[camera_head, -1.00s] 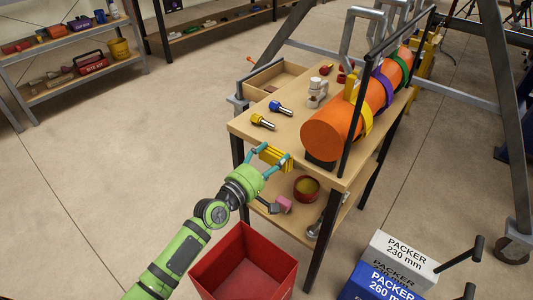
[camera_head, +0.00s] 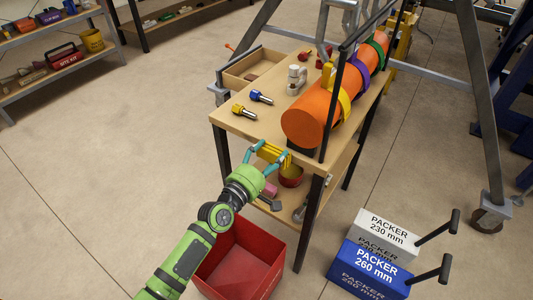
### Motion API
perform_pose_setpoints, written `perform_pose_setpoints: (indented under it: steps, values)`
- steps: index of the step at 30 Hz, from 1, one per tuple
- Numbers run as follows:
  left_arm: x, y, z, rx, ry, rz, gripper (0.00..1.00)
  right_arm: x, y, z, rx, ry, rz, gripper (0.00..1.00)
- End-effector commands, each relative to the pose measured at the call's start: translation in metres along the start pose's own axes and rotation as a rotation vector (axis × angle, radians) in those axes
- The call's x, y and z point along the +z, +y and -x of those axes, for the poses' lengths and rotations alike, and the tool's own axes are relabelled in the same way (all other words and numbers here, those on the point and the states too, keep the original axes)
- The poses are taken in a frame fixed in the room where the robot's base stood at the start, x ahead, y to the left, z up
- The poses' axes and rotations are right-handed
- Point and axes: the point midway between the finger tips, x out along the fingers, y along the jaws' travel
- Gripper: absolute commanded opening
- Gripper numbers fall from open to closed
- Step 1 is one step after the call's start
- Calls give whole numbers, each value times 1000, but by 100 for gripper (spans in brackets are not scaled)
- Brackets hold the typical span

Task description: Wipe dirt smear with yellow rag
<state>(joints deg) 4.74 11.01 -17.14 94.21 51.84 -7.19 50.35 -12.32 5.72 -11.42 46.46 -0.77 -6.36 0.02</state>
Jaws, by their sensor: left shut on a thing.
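The yellow rag (camera_head: 271,152), a folded ribbed block, is between the teal fingers of my left gripper (camera_head: 268,154). The gripper is shut on it, in front of the workbench's near edge. The orange pipe (camera_head: 305,118) lies on the workbench top (camera_head: 241,125), right of and beyond the gripper, with yellow, purple and green bands. The rag appears apart from the pipe. I cannot make out a dirt smear; the pipe's near end looks plain orange. My right gripper is not in view.
A blue-headed bolt (camera_head: 261,97) and a yellow-headed bolt (camera_head: 243,112) lie on the bench. A red bin (camera_head: 240,270) stands below my left arm. Packer blocks (camera_head: 372,268) sit on the floor at right. A dark upright post (camera_head: 335,100) stands beside the pipe.

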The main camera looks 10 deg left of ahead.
Motion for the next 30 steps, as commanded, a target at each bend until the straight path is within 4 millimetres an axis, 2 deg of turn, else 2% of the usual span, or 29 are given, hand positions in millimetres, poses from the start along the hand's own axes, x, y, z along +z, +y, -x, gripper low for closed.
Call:
perform_pose_setpoints:
  steps: [10,20,30]
  values:
    - [-29,1,0,6,4,-5,18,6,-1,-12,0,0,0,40]
    - [-42,1,1,4,3,-2,18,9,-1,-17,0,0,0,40]
    - [-68,-1,3,3,3,-3,18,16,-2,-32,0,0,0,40]
